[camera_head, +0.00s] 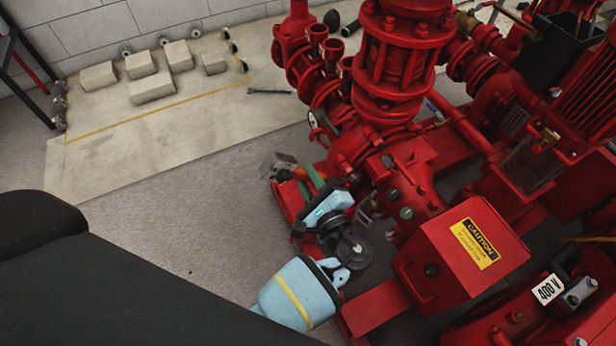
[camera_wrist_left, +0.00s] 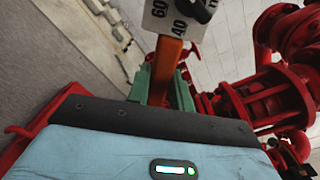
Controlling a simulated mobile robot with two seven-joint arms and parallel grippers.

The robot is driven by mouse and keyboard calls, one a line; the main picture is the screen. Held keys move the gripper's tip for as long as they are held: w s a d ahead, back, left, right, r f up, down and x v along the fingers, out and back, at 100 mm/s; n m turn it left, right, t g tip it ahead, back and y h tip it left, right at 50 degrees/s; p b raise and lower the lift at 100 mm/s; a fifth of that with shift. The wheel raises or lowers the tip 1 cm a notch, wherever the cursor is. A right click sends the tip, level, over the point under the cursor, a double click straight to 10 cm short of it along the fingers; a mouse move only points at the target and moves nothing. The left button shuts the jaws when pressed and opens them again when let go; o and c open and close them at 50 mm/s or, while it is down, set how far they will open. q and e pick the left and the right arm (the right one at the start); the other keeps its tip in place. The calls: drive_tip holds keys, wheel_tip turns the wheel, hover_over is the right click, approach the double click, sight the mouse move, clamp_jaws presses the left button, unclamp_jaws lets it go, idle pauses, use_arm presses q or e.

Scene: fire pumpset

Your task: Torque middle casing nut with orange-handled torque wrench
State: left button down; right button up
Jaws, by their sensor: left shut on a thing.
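My left gripper (camera_head: 308,180), light blue with green fingers, is beside the red pump casing (camera_head: 415,180) in the head view. It is shut on the orange handle of the torque wrench (camera_head: 299,174). The wrench's grey dial head (camera_head: 277,165) sticks out to the left, beyond the fingers. In the left wrist view the orange handle (camera_wrist_left: 166,70) stands between the green fingers (camera_wrist_left: 163,92), and a white scale plate (camera_wrist_left: 175,17) with a dark knob shows above it. Several nuts (camera_head: 406,213) show on the casing; I cannot tell which is the middle one. My right gripper is out of view.
A red box with a yellow caution label (camera_head: 475,244) stands right of the gripper. Red pump pipes (camera_head: 400,60) rise behind it. A pale mat (camera_head: 110,140) with several stone blocks (camera_head: 152,88) and a loose grey wrench (camera_head: 268,91) lies at the back left. Grey floor between is clear.

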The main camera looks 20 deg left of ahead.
use_arm(q)
drive_tip(key=shift+w+a+r, duration=0.1)
drive_tip(key=shift+w+a, duration=0.2)
drive_tip(key=shift+w, duration=0.05)
drive_tip(key=shift+w+a, duration=0.35)
drive_tip(key=shift+w+a, duration=0.25)
drive_tip(key=shift+a, duration=0.05)
idle(0.3)
drive_tip(key=shift+r, duration=0.1)
idle(0.3)
drive_tip(key=w+d+r+m+p, duration=0.2)
drive_tip(key=w+d+r+m, duration=0.2)
drive_tip(key=shift+w+d+r, duration=0.15)
drive_tip(key=shift+w+r, duration=0.05)
drive_tip(key=shift+w, duration=0.2)
idle(0.9)
idle(0.4)
